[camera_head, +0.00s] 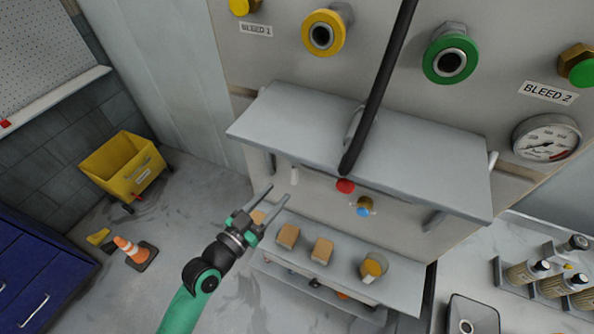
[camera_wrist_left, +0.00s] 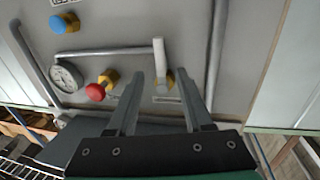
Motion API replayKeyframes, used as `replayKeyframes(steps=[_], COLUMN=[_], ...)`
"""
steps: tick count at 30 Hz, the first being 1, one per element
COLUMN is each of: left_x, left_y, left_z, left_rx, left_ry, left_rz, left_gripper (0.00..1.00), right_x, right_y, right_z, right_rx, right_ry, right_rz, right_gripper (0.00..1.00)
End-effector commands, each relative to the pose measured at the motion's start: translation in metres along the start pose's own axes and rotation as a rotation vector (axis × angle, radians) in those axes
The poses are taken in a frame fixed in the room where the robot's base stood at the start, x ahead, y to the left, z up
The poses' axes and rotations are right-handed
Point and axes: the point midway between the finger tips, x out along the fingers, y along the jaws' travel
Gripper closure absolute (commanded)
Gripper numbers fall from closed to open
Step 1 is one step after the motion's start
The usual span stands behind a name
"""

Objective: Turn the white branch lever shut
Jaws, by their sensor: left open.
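The white branch lever (camera_wrist_left: 159,52) is a short white bar on a brass valve body (camera_wrist_left: 163,82) on the grey panel. In the head view the lever (camera_head: 294,175) shows small beneath the grey shelf. My left gripper (camera_head: 280,191) is open and empty, below and left of the lever in that view. In the left wrist view the two fingertips (camera_wrist_left: 160,72) point at the panel, with the lever and valve seen between and beyond them. No contact shows. My right gripper is not in view.
The grey shelf (camera_head: 370,150) overhangs the valves. A red knob (camera_head: 345,186) and a blue knob (camera_head: 364,207) are to the right of the lever. A lower ledge (camera_head: 345,248) holds several small items. A black hose (camera_head: 380,85) crosses in front of the shelf.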

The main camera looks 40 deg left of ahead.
Motion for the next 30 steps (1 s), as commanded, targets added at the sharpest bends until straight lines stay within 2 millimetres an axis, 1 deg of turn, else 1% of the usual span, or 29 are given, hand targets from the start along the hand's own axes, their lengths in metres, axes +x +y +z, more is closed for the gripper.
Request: replayKeyframes(steps=[1,6,10,12,15,22,26,27,29,30], left_x=[0.012,0.051,0.072,0.080,0.085,0.085,0.085,0.085,0.085,0.085], left_y=[0.000,0.000,0.000,0.000,0.000,0.000,0.000,0.000,0.000,0.000], left_z=[-0.003,-0.002,-0.001,-0.001,-0.001,0.000,0.000,0.000,0.000,0.000], left_rx=[0.001,0.001,0.001,0.000,0.000,0.000,0.000,0.000,0.000,0.000], left_ry=[0.002,0.002,0.001,0.001,0.000,0.000,0.000,0.000,0.000,0.000], left_rz=[0.001,0.001,0.000,0.000,0.001,0.000,0.000,0.000,0.000,0.000], left_gripper=[0.49,0.49,0.49,0.49,0.49,0.49,0.72,0.80,0.91,0.98], right_x=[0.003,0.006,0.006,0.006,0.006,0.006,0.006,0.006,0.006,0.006], right_y=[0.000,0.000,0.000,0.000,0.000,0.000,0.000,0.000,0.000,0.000], right_z=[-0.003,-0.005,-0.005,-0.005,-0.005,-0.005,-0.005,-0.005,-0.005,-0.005], right_rx=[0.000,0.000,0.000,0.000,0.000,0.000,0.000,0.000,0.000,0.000], right_ry=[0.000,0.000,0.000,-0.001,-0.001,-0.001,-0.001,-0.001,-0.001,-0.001], right_rz=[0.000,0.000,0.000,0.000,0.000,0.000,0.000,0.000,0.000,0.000], right_gripper=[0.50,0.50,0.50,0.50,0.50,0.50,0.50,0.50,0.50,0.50])
